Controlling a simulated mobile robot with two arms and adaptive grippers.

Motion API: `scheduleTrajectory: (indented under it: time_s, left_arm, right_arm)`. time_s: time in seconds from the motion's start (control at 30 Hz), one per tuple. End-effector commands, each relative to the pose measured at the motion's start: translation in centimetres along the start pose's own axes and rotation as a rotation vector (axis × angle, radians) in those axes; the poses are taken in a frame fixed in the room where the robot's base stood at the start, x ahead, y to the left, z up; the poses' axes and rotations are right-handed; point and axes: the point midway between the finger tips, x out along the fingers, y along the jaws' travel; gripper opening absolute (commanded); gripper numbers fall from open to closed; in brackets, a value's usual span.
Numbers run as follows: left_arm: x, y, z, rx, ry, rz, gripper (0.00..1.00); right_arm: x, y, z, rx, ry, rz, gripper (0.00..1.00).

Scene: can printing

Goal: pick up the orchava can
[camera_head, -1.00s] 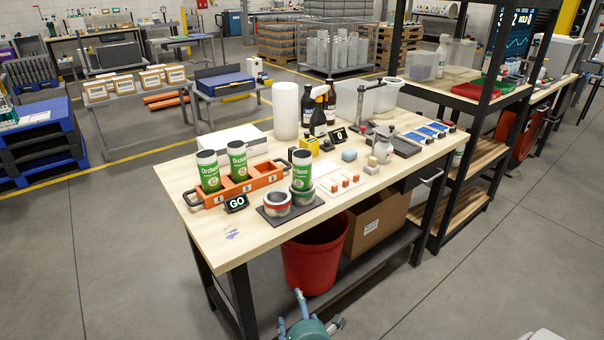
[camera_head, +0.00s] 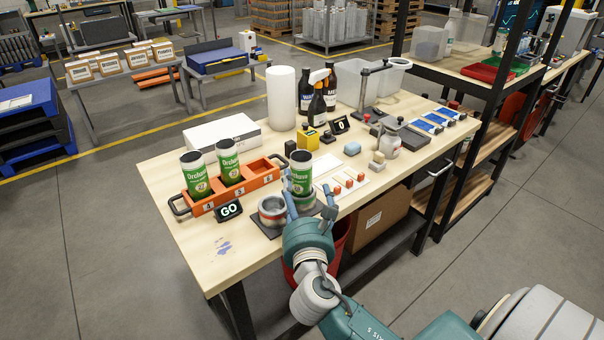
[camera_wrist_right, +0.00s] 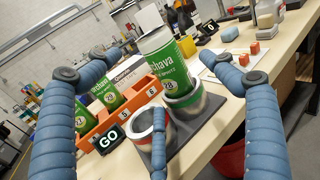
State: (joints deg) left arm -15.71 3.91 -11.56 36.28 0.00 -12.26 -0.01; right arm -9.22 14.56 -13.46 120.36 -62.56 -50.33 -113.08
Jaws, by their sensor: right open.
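Three white and green Orchava cans are in view. One can (camera_head: 302,168) stands upright in a metal ring on a dark plate (camera_head: 268,231); it also shows in the right wrist view (camera_wrist_right: 165,60), ahead and between the fingers. Another ring (camera_head: 271,209) beside it looks empty. Two more cans (camera_head: 194,178) (camera_head: 229,165) stand in the orange tray (camera_head: 262,180). My right gripper (camera_head: 309,198) is open and empty, just in front of the can in the ring, with its fingers spread. Its fingers partly hide the ring and plate. My left gripper is out of view.
A black GO sign (camera_head: 229,210) stands in front of the tray. Dark bottles (camera_head: 317,108) stand behind.

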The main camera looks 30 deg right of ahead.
Motion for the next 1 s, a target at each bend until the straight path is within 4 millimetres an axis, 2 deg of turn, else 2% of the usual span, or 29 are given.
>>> scheduleTrajectory:
  time_s: [0.03,0.1,0.17,0.23,0.33,0.5,0.6,0.9,0.93,1.0]
  left_arm:
    - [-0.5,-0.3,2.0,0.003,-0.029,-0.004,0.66]
    - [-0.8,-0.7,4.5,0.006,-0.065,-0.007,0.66]
    - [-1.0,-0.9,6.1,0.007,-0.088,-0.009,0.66]
    - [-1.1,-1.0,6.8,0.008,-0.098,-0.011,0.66]
    - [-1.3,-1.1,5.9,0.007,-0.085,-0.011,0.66]
    - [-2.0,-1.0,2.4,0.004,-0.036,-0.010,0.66]
    - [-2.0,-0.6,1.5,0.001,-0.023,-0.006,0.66]
    - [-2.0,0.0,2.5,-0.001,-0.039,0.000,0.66]
    - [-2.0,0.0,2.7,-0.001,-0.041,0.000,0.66]
    - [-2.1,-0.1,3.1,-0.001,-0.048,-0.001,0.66]
  right_arm:
    - [1.1,-0.1,0.9,0.003,-0.013,-0.003,0.73]
    - [2.1,-0.1,0.7,0.002,-0.011,-0.003,0.73]
    - [2.7,-0.1,0.6,0.002,-0.007,-0.002,0.73]
    - [3.1,0.0,0.5,0.003,-0.006,-0.001,0.73]
    - [3.8,0.0,0.6,0.003,-0.005,-0.001,0.73]
    - [6.4,0.2,1.0,0.004,-0.004,-0.002,0.73]
    - [7.6,0.2,0.7,0.004,-0.003,0.000,0.73]
    - [8.3,0.2,0.6,0.004,-0.001,0.001,0.73]
    - [8.3,0.2,0.6,0.004,-0.001,0.001,0.71]
    - [8.3,0.2,0.6,0.004,-0.001,0.001,0.57]
